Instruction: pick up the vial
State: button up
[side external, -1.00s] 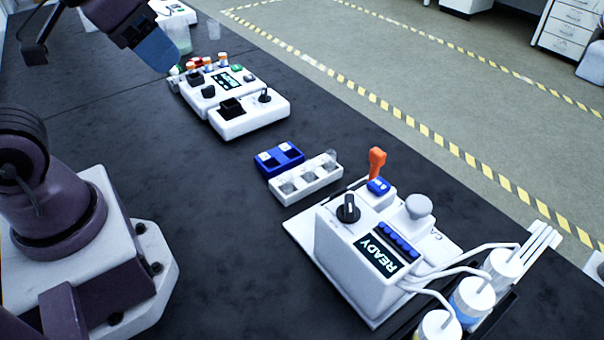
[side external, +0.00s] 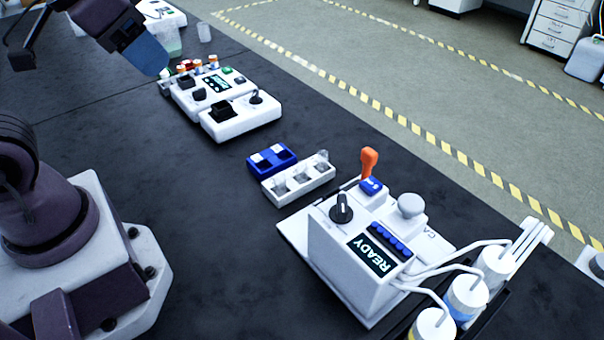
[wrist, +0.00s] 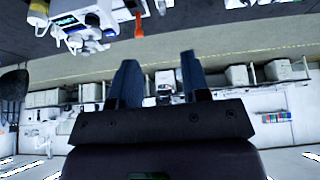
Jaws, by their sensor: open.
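Several small vials (side external: 197,63) with orange, red and pale caps stand in a row at the back of a white control box at the upper left of the side view. I cannot tell which one the task means. A small clear piece, perhaps another vial (side external: 322,156), stands at the right end of a white rack (side external: 298,182). My gripper (side external: 150,58) is at the upper left, its blue fingers pointing down and right, close to the capped vials in the picture. The gap in depth is unclear. In the wrist view its two fingers (wrist: 160,84) are apart with nothing between them.
A white box with a black knob and socket (side external: 240,118) sits in front of the vials. A blue block (side external: 271,160) lies behind the rack. The READY machine (side external: 362,245) with tubes and bottles (side external: 466,295) is at the right. The dark bench is clear at centre left.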

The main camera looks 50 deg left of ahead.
jog(key=shift+o, duration=0.2)
jog(key=shift+o, duration=1.2)
